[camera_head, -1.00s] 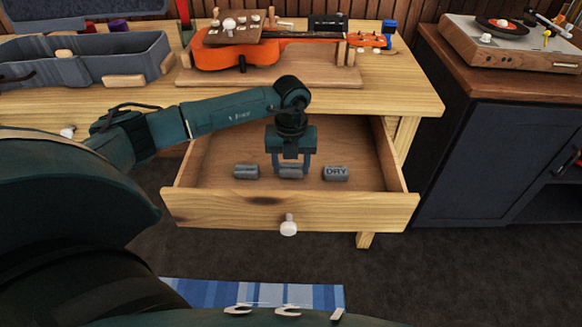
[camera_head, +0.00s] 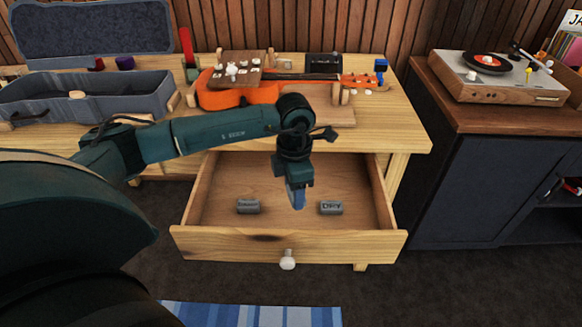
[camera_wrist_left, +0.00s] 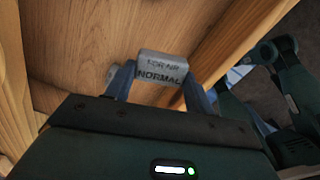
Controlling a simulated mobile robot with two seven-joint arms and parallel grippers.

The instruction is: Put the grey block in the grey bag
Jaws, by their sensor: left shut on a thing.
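My left gripper (camera_head: 297,203) hangs over the open drawer, fingers pointing down. It is shut on a grey block (camera_wrist_left: 162,68) printed "NORMAL", which the left wrist view shows between the two fingertips (camera_wrist_left: 160,78). In the head view the fingers are seen nearly edge-on and hide most of this block. Two other grey blocks lie on the drawer floor: one at left (camera_head: 248,206) and one printed "DRY" (camera_head: 331,207) at right. I make out no soft grey bag; an open grey case (camera_head: 140,98) stands on the bench at left. My right gripper is out of view.
The wooden drawer (camera_head: 330,247) is pulled out, its walls around the blocks. An orange ukulele (camera_head: 235,97) lies on a stand on the workbench (camera_head: 400,132). A record player (camera_head: 500,92) sits on a dark cabinet (camera_head: 475,185) at right.

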